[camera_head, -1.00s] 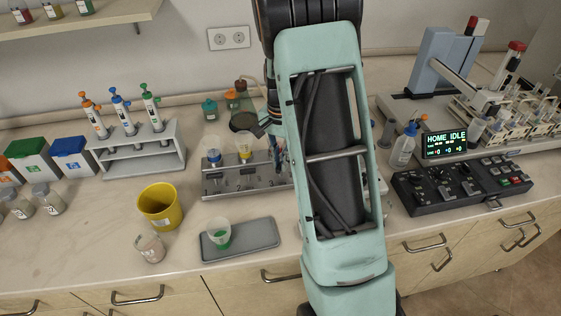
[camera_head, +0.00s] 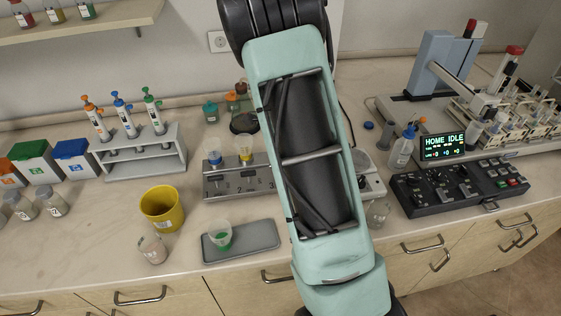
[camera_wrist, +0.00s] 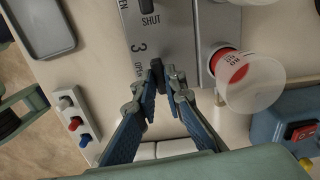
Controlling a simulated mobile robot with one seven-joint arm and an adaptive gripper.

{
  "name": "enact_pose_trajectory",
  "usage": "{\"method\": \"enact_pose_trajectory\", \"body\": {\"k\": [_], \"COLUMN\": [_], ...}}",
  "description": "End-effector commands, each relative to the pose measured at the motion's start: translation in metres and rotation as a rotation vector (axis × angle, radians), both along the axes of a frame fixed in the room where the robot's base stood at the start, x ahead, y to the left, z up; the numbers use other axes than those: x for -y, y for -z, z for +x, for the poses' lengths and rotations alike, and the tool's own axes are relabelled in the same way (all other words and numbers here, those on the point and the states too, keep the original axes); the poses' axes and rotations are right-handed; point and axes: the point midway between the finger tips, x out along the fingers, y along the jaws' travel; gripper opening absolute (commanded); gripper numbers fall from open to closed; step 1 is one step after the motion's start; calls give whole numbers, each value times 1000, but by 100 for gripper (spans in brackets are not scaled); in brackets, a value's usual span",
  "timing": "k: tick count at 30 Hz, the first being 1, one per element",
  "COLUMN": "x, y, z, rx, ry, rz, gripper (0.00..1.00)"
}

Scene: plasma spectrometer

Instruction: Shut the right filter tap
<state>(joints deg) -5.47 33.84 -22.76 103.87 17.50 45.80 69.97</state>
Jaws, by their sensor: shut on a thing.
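In the wrist view the grey filter manifold (camera_wrist: 182,28) shows the mark 3 and the words OPEN and SHUT. My gripper (camera_wrist: 166,74) is at the right filter tap (camera_wrist: 174,74), shut on its small black lever, close to the OPEN mark. The fingertips hide much of the lever, so its exact angle is unclear. The red-based filter cup (camera_wrist: 255,85) stands right beside it. In the head view the manifold (camera_head: 210,190) shows its blue and yellow filters; my arm covers its right end, the right tap and my gripper.
A grey tray (camera_head: 262,238) holding a small cup with green contents (camera_head: 220,238) lies in front of the manifold. A yellow bucket (camera_head: 162,208) and a beaker (camera_head: 152,248) stand left of it. A black control panel (camera_head: 440,195) and a bottle (camera_head: 402,150) are at the right.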

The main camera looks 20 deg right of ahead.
Motion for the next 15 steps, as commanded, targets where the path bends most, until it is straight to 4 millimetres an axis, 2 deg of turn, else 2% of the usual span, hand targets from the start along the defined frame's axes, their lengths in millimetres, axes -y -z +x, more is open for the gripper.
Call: {"method": "enact_pose_trajectory", "body": {"k": [15], "x": [0], "y": [-1], "z": [1], "rx": [3], "ry": [110], "rz": [0], "gripper": [0]}}
